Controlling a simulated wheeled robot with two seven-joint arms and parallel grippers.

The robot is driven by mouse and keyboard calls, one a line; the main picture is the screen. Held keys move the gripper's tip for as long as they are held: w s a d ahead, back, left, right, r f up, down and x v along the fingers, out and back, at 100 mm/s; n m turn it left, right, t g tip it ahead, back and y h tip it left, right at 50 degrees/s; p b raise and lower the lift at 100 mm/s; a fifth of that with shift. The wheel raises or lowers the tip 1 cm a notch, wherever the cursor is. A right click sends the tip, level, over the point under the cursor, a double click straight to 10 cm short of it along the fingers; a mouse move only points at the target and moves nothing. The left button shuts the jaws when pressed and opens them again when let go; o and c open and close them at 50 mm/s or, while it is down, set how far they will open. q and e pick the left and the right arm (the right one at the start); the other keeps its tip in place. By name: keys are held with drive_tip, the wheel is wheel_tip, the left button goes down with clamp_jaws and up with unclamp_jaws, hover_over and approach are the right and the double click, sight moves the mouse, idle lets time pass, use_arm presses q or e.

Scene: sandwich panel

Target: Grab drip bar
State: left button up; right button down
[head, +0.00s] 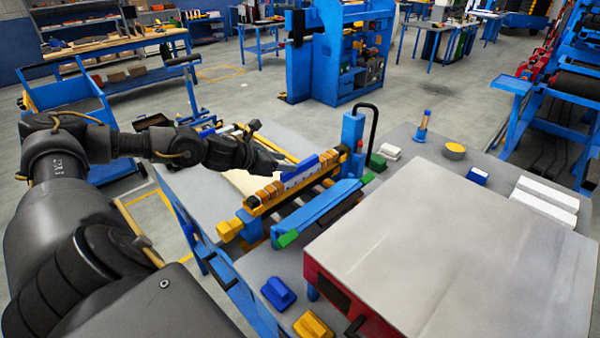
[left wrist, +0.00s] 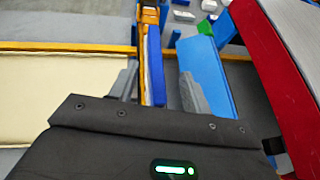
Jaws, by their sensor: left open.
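A long narrow blue bar (head: 300,171), probably the drip bar, lies along the top of a yellow-orange clamp rail (head: 262,209) on the workbench. In the left wrist view a blue and white bar (left wrist: 155,70) runs away from me between the two grey fingers. My left gripper (head: 280,168) is at the rail, close to the bar. In the left wrist view its fingers (left wrist: 158,88) stand apart, one on each side of the bar, with a gap on the right. I cannot tell how deep the bar sits between them. My right gripper is not in view.
A blue beam (head: 325,208) with a green end lies beside the rail. A large grey-topped red box (head: 440,250) fills the right front. A blue post (head: 352,135) with a black hose stands at the rail's far end. A cream panel (left wrist: 50,95) lies left of the fingers.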

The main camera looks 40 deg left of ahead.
sight(300, 164)
use_arm(q)
drive_tip(key=p+x, duration=0.1)
drive_tip(key=x, duration=0.1)
drive_tip(key=p+x, duration=0.1)
drive_tip(key=x, duration=0.1)
drive_tip(key=shift+w+a+f+p, duration=0.2)
drive_tip(key=shift+p, duration=0.1)
drive_tip(key=shift+w+d+f, duration=0.1)
drive_tip(key=shift+w+f, duration=0.1)
clamp_jaws()
